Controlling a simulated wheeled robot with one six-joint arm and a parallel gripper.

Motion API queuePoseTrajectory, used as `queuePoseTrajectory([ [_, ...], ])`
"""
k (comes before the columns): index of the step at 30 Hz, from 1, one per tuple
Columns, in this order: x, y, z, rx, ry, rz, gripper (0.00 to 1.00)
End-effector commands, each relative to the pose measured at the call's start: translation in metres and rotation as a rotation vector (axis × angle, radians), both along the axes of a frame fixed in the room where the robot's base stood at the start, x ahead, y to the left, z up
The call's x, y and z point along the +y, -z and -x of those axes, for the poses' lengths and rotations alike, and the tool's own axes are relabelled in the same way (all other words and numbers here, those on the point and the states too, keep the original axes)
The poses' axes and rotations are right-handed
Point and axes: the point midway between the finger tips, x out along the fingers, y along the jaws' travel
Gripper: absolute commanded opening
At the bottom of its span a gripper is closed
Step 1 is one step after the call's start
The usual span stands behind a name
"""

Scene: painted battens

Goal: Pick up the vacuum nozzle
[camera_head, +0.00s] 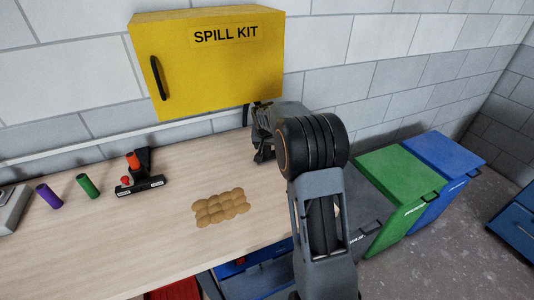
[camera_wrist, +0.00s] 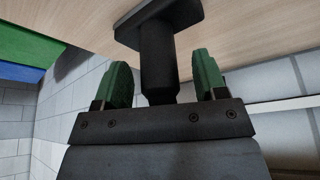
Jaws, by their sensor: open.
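The vacuum nozzle (camera_wrist: 157,52) is black, with a flat wide foot on the wooden tabletop and a round neck standing up from it. My gripper (camera_wrist: 160,62) is open, with one green fingertip on each side of the neck in the wrist view. A gap shows between each fingertip and the neck. The far end of the neck is hidden behind the gripper body. In the head view my gripper (camera_head: 263,152) is at the back right of the bench, and my arm hides most of that spot, so I cannot make out the nozzle there.
The wooden bench (camera_head: 110,240) carries a tan bumpy pad (camera_head: 221,207), a black-and-orange device (camera_head: 140,180), and green (camera_head: 88,186) and purple (camera_head: 49,196) cylinders. A yellow spill kit cabinet (camera_head: 210,75) hangs close above my gripper. Green (camera_head: 400,185) and blue (camera_head: 445,160) bins stand right.

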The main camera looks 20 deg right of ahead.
Motion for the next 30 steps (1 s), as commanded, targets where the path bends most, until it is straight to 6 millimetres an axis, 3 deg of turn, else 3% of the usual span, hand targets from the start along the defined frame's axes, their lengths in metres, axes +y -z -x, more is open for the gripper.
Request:
queuePoseTrajectory([
  [7, -0.0001, 0.0008, -0.0002, 0.000, 0.000, 0.000, 0.64],
  [24, 0.0000, 0.0006, 0.0000, 0.000, 0.000, 0.000, 0.10],
  [30, 0.0000, 0.0001, -0.0003, -0.001, 0.000, 0.000, 0.09],
])
